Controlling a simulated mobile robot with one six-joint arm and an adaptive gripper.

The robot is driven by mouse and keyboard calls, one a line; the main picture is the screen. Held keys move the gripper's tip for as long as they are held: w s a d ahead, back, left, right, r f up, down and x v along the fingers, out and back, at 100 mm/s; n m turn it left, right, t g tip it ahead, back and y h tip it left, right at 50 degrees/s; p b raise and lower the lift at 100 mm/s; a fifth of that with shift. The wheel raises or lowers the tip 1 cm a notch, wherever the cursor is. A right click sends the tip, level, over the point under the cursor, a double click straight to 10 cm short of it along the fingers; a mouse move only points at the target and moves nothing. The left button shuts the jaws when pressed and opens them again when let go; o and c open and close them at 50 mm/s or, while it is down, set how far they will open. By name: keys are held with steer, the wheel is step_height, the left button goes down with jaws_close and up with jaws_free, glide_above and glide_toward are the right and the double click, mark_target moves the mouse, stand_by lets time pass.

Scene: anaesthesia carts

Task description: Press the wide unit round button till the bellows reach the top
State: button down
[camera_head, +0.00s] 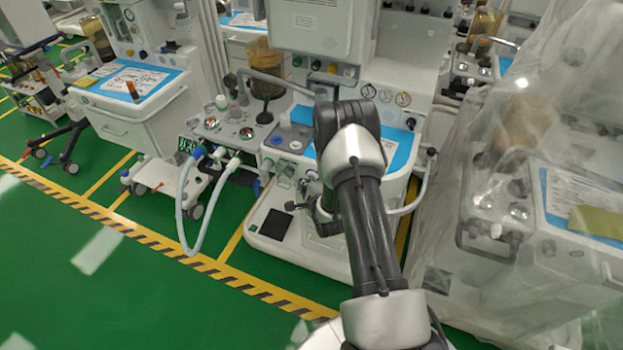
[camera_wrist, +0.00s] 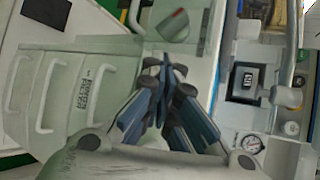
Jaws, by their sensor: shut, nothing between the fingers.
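A pale anaesthesia cart (camera_head: 400,75) stands in the middle of the head view, partly behind my arm. A brownish clear bellows dome (camera_head: 265,85) stands at its left; the bellows' height inside is unclear. In the wrist view, my gripper (camera_wrist: 165,75) is shut and empty, its blue-grey fingers pointing towards the cart front. Beyond the fingertips is a grey knob with a red mark (camera_wrist: 173,25). A dark square control (camera_wrist: 245,80) sits to the right, apart from the fingers. I cannot tell which part is the round button. In the head view my forearm largely hides the gripper.
White drawers (camera_wrist: 80,95) lie left of the fingers in the wrist view. A metal rail (camera_wrist: 290,45) and a round gauge (camera_wrist: 250,144) are at right. A plastic-draped cart (camera_head: 540,190) stands close at right. Green floor (camera_head: 130,280) is open at front left.

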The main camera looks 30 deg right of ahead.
steer(key=shift+w+d, duration=0.35)
steer(key=shift+d, duration=0.15)
stand_by(1.2)
steer(key=shift+a, duration=0.1)
steer(key=shift+s+a, duration=0.6)
steer(key=shift+a, duration=0.05)
steer(key=s+a, duration=0.1)
steer(key=a, duration=0.1)
steer(key=s+a, duration=0.2)
stand_by(0.5)
stand_by(1.0)
